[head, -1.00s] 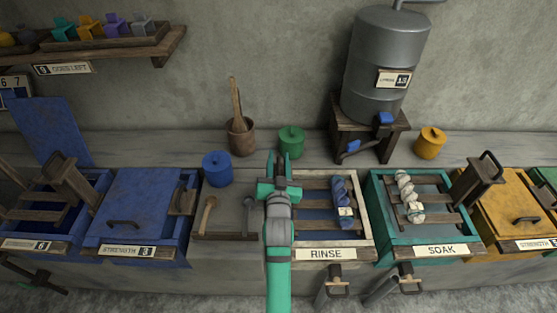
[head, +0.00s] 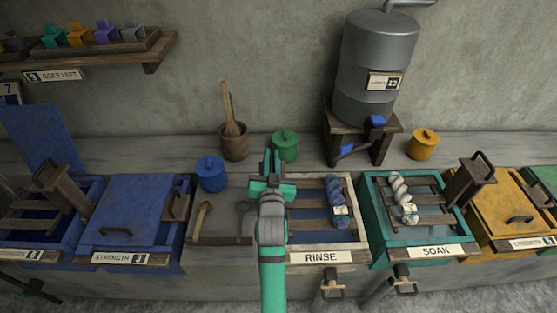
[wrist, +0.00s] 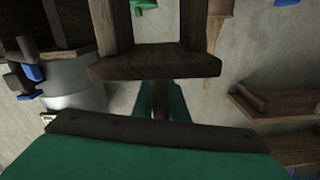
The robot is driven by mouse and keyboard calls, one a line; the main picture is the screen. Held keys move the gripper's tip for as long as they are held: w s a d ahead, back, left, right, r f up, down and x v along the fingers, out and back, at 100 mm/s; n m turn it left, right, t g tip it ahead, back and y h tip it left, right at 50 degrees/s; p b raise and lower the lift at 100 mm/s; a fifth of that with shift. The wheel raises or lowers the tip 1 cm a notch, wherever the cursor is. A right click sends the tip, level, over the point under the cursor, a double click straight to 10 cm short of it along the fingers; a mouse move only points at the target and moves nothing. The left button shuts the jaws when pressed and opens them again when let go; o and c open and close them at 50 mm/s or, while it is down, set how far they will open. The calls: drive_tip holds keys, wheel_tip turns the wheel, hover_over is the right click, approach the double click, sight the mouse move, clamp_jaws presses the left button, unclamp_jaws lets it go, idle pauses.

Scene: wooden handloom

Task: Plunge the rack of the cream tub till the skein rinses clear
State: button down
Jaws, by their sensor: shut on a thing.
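The cream tub (head: 352,182), labelled RINSE, stands in the middle of the row with blue-tinted water inside. My gripper (head: 271,162) is upright at the tub's left side. It is shut on the rack's handle, which the gripper and arm mostly hide. In the wrist view, the green fingers (wrist: 160,100) come together behind a dark wooden piece (wrist: 155,64).
The teal SOAK tub (head: 372,215) with a pale skein (head: 400,190) stands close on the right. A lidded blue tub (head: 135,210) is at the left. Blue (head: 211,174) and green (head: 285,146) pots and a metal tank (head: 378,65) stand behind on the ledge.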

drive_tip(key=shift+a+r, duration=0.2)
drive_tip(key=shift+r, duration=0.25)
drive_tip(key=c, duration=1.8)
unclamp_jaws()
drive_tip(key=shift+f, duration=0.1)
drive_tip(key=shift+d, duration=0.1)
drive_tip(key=s, duration=1)
drive_tip(key=shift+s+d, duration=0.4)
